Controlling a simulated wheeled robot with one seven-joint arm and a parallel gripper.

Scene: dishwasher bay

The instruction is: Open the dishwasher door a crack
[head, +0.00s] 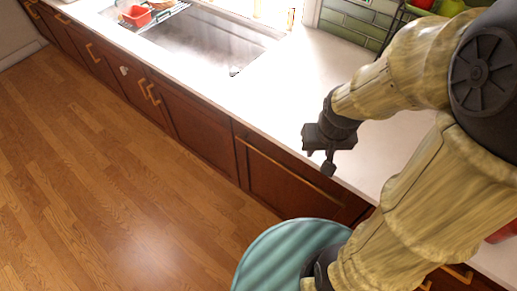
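The dishwasher door appears to be the dark reddish-brown wooden panel (285,189) under the counter, in the middle of the head view. A long gold bar handle (275,163) runs along its top edge. The panel looks closed, flush with the cabinets beside it. My gripper (322,166) is dark grey and hangs over the counter's front edge, pointing down, near the right end of the handle. It covers part of the counter edge there. The fingers are small and dark, so their gap is unclear. I see nothing held in them.
The white counter (310,80) runs above the cabinets, with a sink (205,45) and a red container (137,16) at upper left. A basket with fruit (452,8) stands at upper right. The wooden floor (110,180) before the cabinets is clear.

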